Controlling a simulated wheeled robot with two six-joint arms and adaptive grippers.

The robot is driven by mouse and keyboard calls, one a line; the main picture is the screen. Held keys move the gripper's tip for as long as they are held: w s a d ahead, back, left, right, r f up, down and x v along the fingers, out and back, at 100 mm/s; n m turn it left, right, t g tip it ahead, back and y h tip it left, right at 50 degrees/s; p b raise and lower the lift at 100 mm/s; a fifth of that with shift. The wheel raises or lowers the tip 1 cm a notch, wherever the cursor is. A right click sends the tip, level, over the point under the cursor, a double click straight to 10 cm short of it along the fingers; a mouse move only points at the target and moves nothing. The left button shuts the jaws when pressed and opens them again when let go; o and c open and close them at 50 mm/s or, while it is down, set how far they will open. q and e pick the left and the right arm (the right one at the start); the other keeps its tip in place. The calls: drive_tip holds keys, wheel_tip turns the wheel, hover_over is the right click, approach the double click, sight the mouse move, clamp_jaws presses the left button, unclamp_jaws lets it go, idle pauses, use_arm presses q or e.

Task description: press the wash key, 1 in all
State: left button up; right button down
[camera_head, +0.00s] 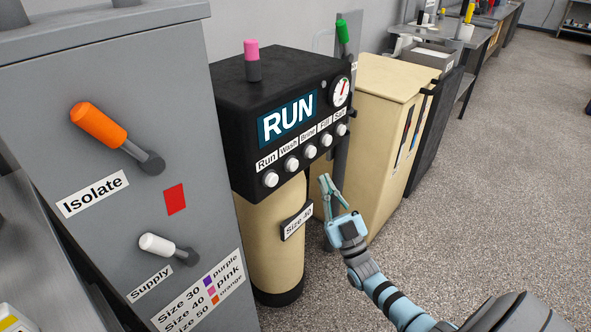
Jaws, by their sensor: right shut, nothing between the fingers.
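The black control head (270,95) sits on a beige cylinder and its display reads RUN. Below the display is a row of round white keys under small labels. The wash key (292,163) is second from the left, under the label Wash. The run key (271,179) is to its left and the brine key (311,151) to its right. My right gripper (325,181) is shut and empty. It points up, below and to the right of the wash key in the picture, apart from the keys. My left gripper is not in view.
A grey cabinet (60,130) at left carries an orange-handled Isolate lever (98,124) and a white Supply lever (157,243). A Size 40 tag (296,221) sits on the cylinder. A beige cabinet (385,130) stands behind my right gripper. The floor at right is clear.

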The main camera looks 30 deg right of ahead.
sight(293, 165)
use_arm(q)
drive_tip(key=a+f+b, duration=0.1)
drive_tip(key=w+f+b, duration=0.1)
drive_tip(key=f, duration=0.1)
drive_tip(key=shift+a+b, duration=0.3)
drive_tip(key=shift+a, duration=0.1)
use_arm(e)
drive_tip(key=w, duration=0.1)
drive_tip(key=w+a, duration=0.1)
drive_tip(key=w, duration=0.3)
drive_tip(key=shift+w+a, duration=0.2)
drive_tip(key=shift+a, duration=0.1)
use_arm(q)
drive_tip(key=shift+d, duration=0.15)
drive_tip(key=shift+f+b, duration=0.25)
drive_tip(key=shift+b, duration=0.05)
use_arm(e)
drive_tip(key=shift+w+a, duration=0.15)
drive_tip(key=shift+w, duration=0.25)
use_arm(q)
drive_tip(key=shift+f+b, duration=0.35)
use_arm(e)
drive_tip(key=shift+w+a, duration=0.1)
drive_tip(key=shift+w, duration=0.35)
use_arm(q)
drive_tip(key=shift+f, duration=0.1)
use_arm(e)
drive_tip(key=shift+w+r, duration=0.1)
idle(0.4)
